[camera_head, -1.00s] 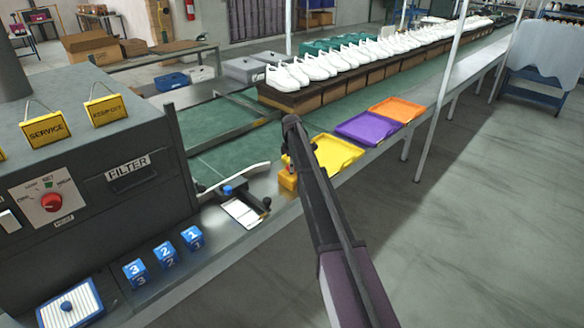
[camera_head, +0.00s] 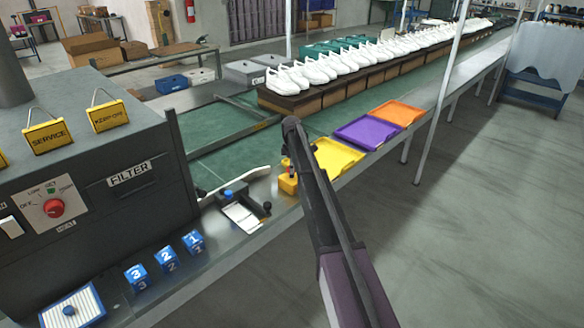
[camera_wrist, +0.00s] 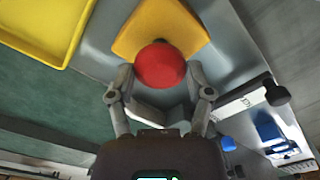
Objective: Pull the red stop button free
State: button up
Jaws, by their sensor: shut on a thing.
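The red stop button (camera_wrist: 160,65) is a round red knob in the wrist view, in front of its yellow box (camera_wrist: 158,28). My gripper (camera_wrist: 160,78) has one finger on each side of the knob and is shut on it. In the head view the yellow box (camera_head: 288,184) sits on the bench edge, left of the yellow tray. A little red of the button (camera_head: 291,171) shows above the box, mostly hidden by my arm. I cannot tell whether the button has risen from the box.
A yellow tray (camera_head: 336,155), a purple tray (camera_head: 366,132) and an orange tray (camera_head: 398,113) line the bench to the right. A grey device with a blue knob (camera_head: 228,193) stands close left. Blue number blocks (camera_head: 166,258) and the filter machine (camera_head: 92,220) are farther left.

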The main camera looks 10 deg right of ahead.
jog(key=shift+w, duration=0.1)
jog(key=o, duration=1.3)
jog(key=shift+r, duration=0.15)
jog(key=shift+f, duration=0.2)
jog(key=shift+f+b, duration=0.75)
jog(key=shift+b, duration=0.15)
notch_tip(320, 180, up, 14)
jog(key=p, duration=1.4)
jog(key=shift+s+f+m+b, duration=0.65)
jog(key=shift+s+m, duration=1.3)
jog(key=shift+s, duration=3.55)
jog(key=shift+s+f+m+b, duration=0.65)
jog(key=shift+s+m, duration=1.25)
jog(key=shift+s, duration=3.65)
jog(key=shift+s+f+m+b, duration=0.65)
jog(key=shift+s+m, duration=1.3)
jog(key=shift+s, duration=3.55)
